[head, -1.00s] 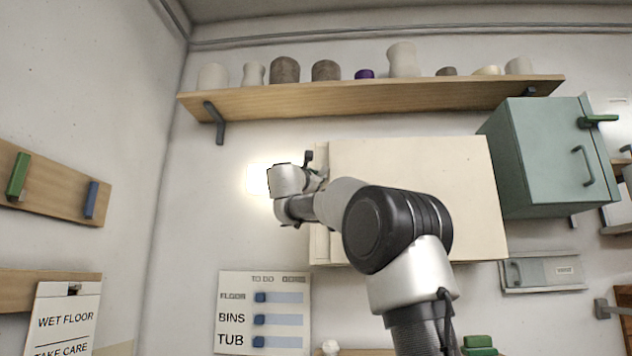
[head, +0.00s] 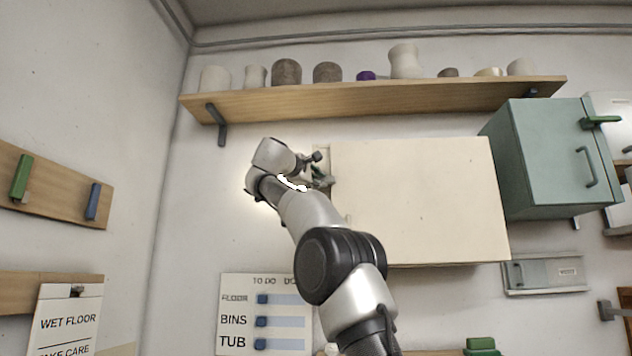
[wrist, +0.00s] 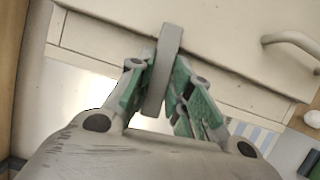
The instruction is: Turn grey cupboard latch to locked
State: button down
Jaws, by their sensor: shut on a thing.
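The cream cupboard (head: 425,200) hangs on the wall below the shelf. My gripper (head: 320,172) is at its left edge, with my wrist to the left of it. In the wrist view my gripper (wrist: 165,92) has green fingers shut on a grey latch bar (wrist: 168,50). The bar stands between the fingers, nearly upright in that picture and leaning slightly. Its upper end sticks out past the fingertips over the cream front. In the head view the latch is mostly hidden by my gripper. I cannot tell from its angle whether it is locked.
A pale handle (wrist: 290,42) projects from the cream front near the latch. A green cupboard (head: 548,160) with a green latch (head: 600,120) hangs to the right. A wooden shelf (head: 380,98) with several pots runs above. The wall left of my wrist is bare.

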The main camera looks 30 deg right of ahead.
jog(key=shift+f+m+g, duration=0.1)
jog(key=shift+m+g, duration=0.2)
jog(key=shift+m, duration=0.2)
jog(key=c, duration=1.6)
grip_release()
jog(key=v, duration=1.2)
jog(key=shift+s+d, duration=0.1)
jog(key=shift+s, duration=0.05)
